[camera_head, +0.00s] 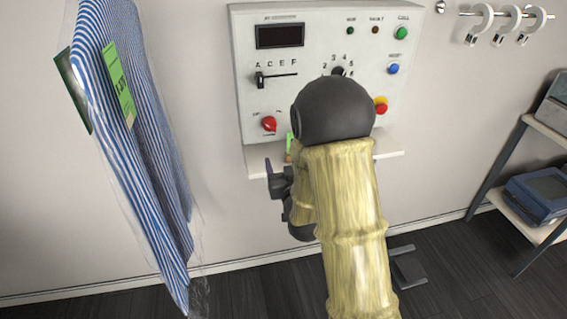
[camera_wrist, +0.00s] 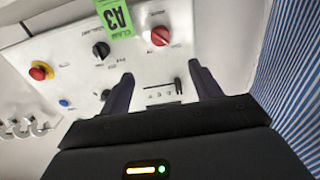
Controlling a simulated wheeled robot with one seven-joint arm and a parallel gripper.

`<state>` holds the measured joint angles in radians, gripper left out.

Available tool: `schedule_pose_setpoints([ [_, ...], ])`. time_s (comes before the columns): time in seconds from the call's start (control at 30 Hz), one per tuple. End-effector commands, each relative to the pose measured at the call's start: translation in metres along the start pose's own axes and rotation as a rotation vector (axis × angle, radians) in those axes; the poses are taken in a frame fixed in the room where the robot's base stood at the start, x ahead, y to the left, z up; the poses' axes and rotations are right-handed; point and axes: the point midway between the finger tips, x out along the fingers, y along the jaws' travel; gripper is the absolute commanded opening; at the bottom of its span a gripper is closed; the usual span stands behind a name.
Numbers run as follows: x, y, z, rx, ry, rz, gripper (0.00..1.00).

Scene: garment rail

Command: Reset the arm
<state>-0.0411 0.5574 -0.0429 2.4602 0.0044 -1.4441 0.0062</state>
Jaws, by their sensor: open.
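My gripper (camera_head: 275,180) is in front of the lower part of a white control panel (camera_head: 300,90), beside the small shelf below it. In the wrist view my gripper (camera_wrist: 160,75) is open. Nothing is held between its two dark fingers, and the panel's slider (camera_wrist: 162,92) shows in the gap beyond them. My arm with its pale yellow sleeve and dark round joint covers the panel's lower middle in the head view, and part of the gripper.
A blue-striped garment (camera_head: 130,130) in clear plastic hangs at left. A green tag (camera_wrist: 114,18) shows by the panel. Hooks (camera_head: 485,22) hang on a rail at upper right. A shelf rack (camera_head: 515,215) with a blue box (camera_head: 540,192) stands at right.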

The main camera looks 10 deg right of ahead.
Motion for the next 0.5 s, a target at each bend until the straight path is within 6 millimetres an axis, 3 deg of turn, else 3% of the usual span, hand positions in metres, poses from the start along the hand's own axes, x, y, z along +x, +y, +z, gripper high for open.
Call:
schedule_pose_setpoints([
  [0.27, -0.001, 0.000, -0.002, 0.001, -0.024, 0.001, 0.63],
  [0.5, -0.013, 0.002, -0.001, 0.007, -0.236, 0.003, 0.63],
])
